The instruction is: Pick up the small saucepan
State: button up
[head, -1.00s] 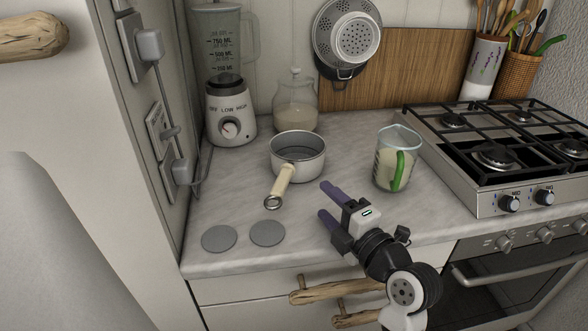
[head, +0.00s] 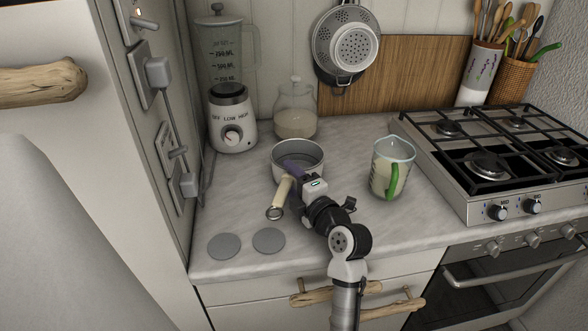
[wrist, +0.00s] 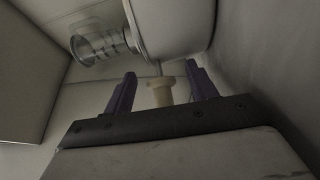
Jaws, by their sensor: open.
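The small saucepan (head: 298,152) stands upright on the marble counter, a grey metal pan with a cream handle (head: 281,190) pointing toward the front. In the wrist view the saucepan's body (wrist: 172,28) is at the top, and the handle (wrist: 161,92) shows between the two open fingers of my gripper (wrist: 162,90). I cannot tell whether either finger touches the handle.
A measuring jug (head: 391,168) with a green handle stands to the right, before the gas stove (head: 500,165). A blender (head: 232,115) and a glass jar (head: 295,112) are behind. Two grey discs (head: 224,246) lie at the front left. A wall with plugs (head: 160,75) borders the left.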

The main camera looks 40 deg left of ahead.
jog(key=shift+a, duration=0.1)
jog(key=c, duration=1.2)
grip_shut()
jog(key=shift+r, duration=0.15)
